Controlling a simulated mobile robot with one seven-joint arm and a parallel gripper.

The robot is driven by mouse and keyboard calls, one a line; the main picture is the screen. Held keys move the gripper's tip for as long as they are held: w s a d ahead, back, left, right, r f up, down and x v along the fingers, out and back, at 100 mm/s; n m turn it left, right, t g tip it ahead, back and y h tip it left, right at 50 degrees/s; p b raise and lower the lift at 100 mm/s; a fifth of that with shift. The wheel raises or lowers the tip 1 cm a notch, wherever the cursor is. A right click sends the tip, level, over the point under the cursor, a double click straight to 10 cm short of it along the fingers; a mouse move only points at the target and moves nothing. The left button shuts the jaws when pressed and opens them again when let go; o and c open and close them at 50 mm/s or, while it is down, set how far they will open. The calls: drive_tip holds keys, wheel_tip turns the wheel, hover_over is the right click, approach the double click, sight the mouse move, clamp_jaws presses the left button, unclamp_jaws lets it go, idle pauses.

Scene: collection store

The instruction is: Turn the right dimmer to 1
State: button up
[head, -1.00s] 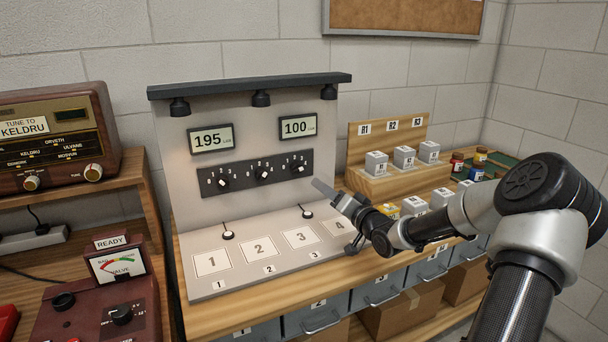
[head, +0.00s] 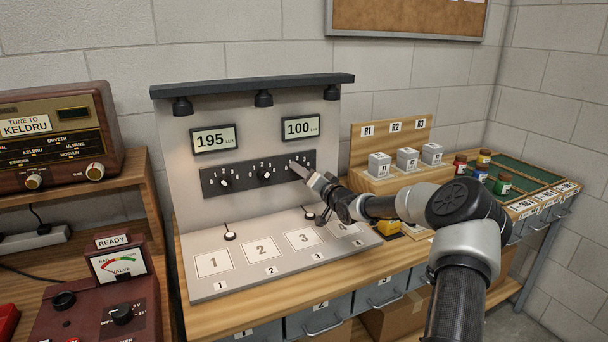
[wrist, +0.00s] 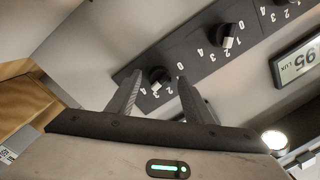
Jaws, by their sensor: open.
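The right dimmer (wrist: 159,76) is a black knob with a pale mark on the dark dial panel (head: 215,184). In the wrist view it shows between the two open fingers of my gripper (wrist: 160,80); I cannot tell whether they touch it. In the head view my gripper (head: 293,165) reaches the panel's right end and covers this dimmer. The middle dimmer (head: 264,175) and left dimmer (head: 225,183) are in plain view. The displays read 195 (head: 213,139) and 100 (head: 301,128).
Lamps hang under the dark top bar (head: 250,85). Grey blocks (head: 380,165) stand on a wooden stand at right, with coloured jars (head: 502,184) beyond. A radio (head: 60,140) sits at left.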

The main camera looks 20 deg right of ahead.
drive_tip(key=c, duration=1)
drive_tip(key=shift+c, duration=0.2)
drive_tip(key=shift+a+r+n+g+h+b, duration=0.15)
drive_tip(key=shift+n+h+b, duration=0.25)
drive_tip(key=shift+n+b, duration=2.5)
drive_tip(key=shift+n+g+h+b, duration=0.1)
drive_tip(key=shift+n+h+b, duration=0.7)
drive_tip(key=shift+n, duration=3.85)
drive_tip(key=shift+a+r+n+g+b, duration=0.15)
drive_tip(key=shift+n+b, duration=2.25)
drive_tip(key=shift+n, duration=1.35)
drive_tip(key=shift+d+f, duration=0.1)
drive_tip(key=shift+d, duration=0.05)
